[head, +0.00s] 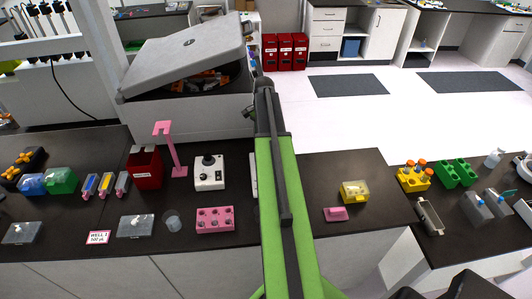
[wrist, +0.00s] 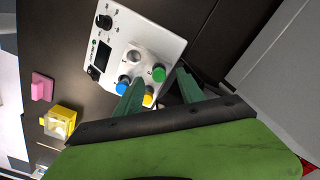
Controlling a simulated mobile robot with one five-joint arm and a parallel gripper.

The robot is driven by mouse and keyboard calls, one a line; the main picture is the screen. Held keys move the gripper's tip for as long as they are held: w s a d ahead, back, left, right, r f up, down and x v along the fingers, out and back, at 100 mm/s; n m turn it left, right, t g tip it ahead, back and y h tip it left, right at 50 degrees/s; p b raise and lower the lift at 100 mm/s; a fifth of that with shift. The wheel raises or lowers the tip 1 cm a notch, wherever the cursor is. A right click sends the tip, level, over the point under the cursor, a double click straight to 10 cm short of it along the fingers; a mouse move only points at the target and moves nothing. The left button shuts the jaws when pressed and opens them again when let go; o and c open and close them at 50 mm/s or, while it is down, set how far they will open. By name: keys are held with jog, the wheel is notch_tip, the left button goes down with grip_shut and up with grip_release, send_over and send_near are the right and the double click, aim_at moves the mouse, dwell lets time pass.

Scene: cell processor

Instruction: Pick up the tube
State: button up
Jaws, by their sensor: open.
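In the wrist view my gripper (wrist: 160,78) is open, with its two green fingers reaching over the lower part of a white device (wrist: 125,45). Several round coloured tops sit in this device: a green one (wrist: 158,73), a blue one (wrist: 123,86) and a yellow one (wrist: 148,100). They look like tube caps, but their bodies are hidden. The green top shows between the fingertips, and the left finger passes beside the blue and yellow tops. I cannot tell contact or height. In the head view my arm hides most of the device, and the fingers cannot be made out.
A yellow rack with orange-capped tubes (head: 413,177) and a green rack (head: 458,172) stand at the right. A yellow box (head: 354,192) and pink block (head: 336,214) lie right of my arm. A pink rack (head: 215,220) and grey-lidded machine (head: 187,57) are left.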

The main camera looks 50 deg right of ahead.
notch_tip(320, 180, down, 5)
jog(key=b, duration=0.4)
jog(key=shift+s+d+r, duration=0.1)
jog(key=shift+d, duration=0.05)
jog(key=shift+r, duration=0.2)
grip_shut()
